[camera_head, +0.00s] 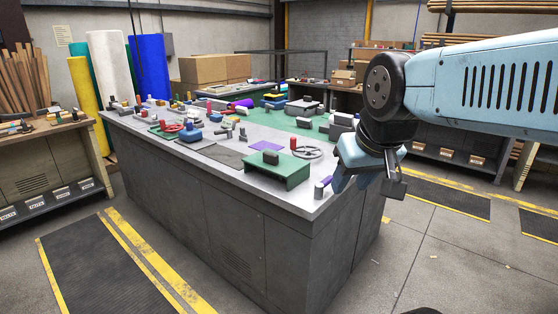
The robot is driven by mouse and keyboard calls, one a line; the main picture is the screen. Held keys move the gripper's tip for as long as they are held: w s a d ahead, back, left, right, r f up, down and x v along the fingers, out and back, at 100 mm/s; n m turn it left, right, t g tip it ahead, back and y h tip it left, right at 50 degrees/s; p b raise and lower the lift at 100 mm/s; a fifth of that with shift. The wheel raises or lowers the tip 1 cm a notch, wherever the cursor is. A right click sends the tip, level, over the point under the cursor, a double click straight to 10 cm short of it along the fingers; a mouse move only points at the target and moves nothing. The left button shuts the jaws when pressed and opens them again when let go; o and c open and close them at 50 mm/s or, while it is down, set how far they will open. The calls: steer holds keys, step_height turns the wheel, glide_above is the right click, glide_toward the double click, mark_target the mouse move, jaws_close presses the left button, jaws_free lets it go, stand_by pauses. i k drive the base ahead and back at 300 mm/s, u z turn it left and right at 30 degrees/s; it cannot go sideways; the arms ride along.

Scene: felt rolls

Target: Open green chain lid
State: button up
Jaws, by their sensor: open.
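A green, low box-like piece (290,176) with a dark block on its top stands at the near corner of the grey workbench (225,165). It may be the green chain lid, but I see no chain and cannot tell for sure. My gripper (372,187) hangs to the right of it, just past the bench's right edge. It is apart from the green piece and is open, with nothing seen between its fingers. What lies inside or under the green piece is hidden.
Near the green piece are a grey handwheel (308,152), a red cylinder (293,143) and a small grey cylinder (319,191). Many small parts crowd the bench's far half. Felt rolls (150,70) stand behind it at left. Floor right of the bench is mostly clear.

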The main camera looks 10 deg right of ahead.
mark_target(285, 166)
steer(key=u, duration=0.15)
steer(key=i, duration=0.9)
steer(key=z, duration=0.05)
